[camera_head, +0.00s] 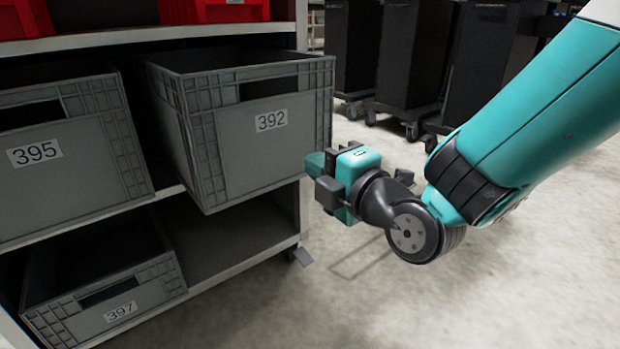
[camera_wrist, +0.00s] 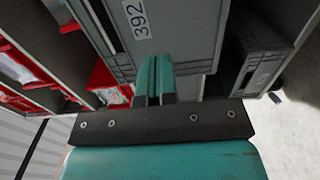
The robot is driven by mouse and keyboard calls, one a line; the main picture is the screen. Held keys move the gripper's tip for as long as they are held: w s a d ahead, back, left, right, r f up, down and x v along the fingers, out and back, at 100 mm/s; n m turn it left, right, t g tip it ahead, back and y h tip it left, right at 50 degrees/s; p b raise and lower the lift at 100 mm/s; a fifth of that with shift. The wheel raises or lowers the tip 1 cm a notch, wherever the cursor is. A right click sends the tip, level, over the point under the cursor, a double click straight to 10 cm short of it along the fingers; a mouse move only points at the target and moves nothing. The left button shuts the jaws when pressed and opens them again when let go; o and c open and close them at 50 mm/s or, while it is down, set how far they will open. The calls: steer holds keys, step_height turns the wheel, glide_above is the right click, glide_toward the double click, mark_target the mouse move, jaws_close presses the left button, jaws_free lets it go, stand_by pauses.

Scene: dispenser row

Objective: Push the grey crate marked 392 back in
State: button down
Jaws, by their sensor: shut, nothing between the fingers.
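The grey crate marked 392 (camera_head: 245,155) sits on the middle shelf at its right end and sticks out past the shelf's front edge. In the wrist view its front with the 392 label (camera_wrist: 180,30) is turned sideways. My gripper (camera_head: 318,165) is shut and empty, at the lower right of the crate's front. In the wrist view its teal fingers (camera_wrist: 155,80) point at the crate front. I cannot tell whether the fingertips touch it.
Grey crate 395 (camera_head: 75,165) stands left of crate 392 on the same shelf. Crate 397 (camera_head: 105,300) is on the shelf below. Red bins (camera_head: 215,10) sit above. Black wheeled bins (camera_head: 410,55) stand behind. The floor (camera_head: 450,300) at right is clear.

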mark_target(274, 138)
steer(key=p+x, duration=0.7)
steer(key=p, duration=0.1)
steer(key=shift+w+a+r, duration=0.15)
steer(key=shift+w+r, duration=0.05)
steer(key=shift+r, duration=0.2)
steer(key=shift+w+a+f+p, duration=0.3)
steer(key=shift+w, duration=0.1)
